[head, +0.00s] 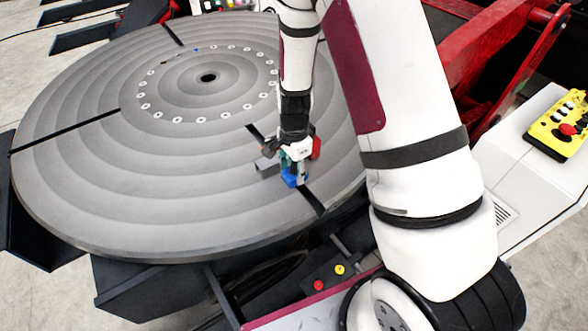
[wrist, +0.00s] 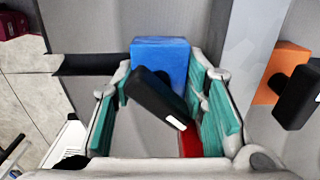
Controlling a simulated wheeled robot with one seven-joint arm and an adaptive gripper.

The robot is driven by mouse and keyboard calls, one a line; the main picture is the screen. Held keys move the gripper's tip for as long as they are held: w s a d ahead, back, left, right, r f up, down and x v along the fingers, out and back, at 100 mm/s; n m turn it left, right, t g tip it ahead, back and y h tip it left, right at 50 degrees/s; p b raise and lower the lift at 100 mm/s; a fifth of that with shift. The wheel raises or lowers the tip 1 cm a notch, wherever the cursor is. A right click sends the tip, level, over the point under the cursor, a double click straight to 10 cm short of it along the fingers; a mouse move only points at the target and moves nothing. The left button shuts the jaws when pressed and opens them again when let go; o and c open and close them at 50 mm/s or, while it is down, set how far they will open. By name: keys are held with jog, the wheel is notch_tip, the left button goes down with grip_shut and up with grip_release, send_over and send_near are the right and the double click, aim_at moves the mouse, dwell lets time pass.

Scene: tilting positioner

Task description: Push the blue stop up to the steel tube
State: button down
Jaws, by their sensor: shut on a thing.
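The blue stop (wrist: 160,60) with a black handle (wrist: 158,95) sits on the round grooved table, between the teal-padded fingers of my gripper (wrist: 165,115). My gripper is shut on it. In the head view, the blue stop (head: 293,178) shows below my gripper (head: 292,168), near a dark slot. The steel tube (wrist: 243,60) is a grey bar running up the picture just right of the stop in the wrist view. A strip of grey shows between them, so they look apart there. A short grey end of the tube (head: 265,163) shows left of my gripper in the head view.
An orange block (wrist: 283,65) with a black handle stands on the tube's far side. The round table (head: 90,180) is broad and mostly clear, with dark radial slots. A yellow control box (head: 560,122) is at the right. Red machinery (head: 475,50) stands behind.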

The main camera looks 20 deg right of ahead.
jog(key=shift+w, duration=0.2)
jog(key=shift+w, duration=0.1)
jog(key=shift+s, duration=0.2)
dwell(0.8)
jog(key=shift+w, duration=0.15)
jog(key=shift+s+d+p, duration=0.15)
jog(key=shift+s+p, duration=0.3)
jog(key=shift+s, duration=0.25)
jog(key=shift+s+d+p, duration=0.1)
jog(key=shift+s+p, duration=0.35)
jog(key=shift+s, duration=0.25)
dwell(5.2)
